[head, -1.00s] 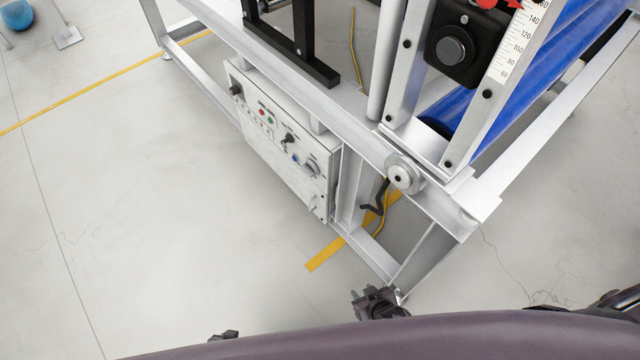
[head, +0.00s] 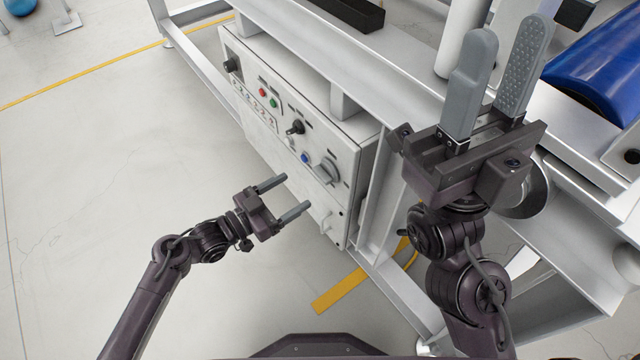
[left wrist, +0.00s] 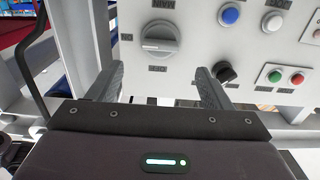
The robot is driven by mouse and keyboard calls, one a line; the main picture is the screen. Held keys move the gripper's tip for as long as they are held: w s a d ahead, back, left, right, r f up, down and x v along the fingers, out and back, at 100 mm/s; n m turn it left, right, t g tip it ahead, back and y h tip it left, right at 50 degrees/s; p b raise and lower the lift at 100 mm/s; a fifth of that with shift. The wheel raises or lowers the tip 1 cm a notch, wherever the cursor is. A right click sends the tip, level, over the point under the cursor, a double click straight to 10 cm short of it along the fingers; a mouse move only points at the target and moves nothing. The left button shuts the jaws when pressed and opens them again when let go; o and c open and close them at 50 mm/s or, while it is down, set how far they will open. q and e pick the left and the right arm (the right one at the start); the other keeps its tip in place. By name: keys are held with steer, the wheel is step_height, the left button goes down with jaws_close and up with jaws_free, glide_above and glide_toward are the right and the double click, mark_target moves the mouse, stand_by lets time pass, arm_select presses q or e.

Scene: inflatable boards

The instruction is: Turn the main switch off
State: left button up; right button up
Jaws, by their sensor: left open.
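The main switch (head: 327,171) is a large grey rotary knob at the right end of the white control panel (head: 262,135). In the left wrist view the knob (left wrist: 160,38) shows a pale mark on its handle, with upside-down labels around it. My left gripper (head: 295,193) is open and empty, in front of the panel and below left of the knob, apart from it. In the left wrist view its fingers (left wrist: 160,68) stand apart with the knob just beyond them. My right gripper (head: 512,28) is raised, open and empty, over the frame at right.
The panel also carries a black selector (head: 295,128), a blue button (head: 305,158), and red and green buttons (head: 268,97). A white metal frame (head: 375,215) stands right of the cabinet. A blue roller (head: 595,80) is at upper right.

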mark_target(318, 176)
arm_select(q)
steer(key=b+x, duration=0.2)
steer(key=x, duration=0.5)
steer(key=shift+w+d, duration=0.1)
steer(key=shift+w, duration=0.05)
steer(key=c, duration=1)
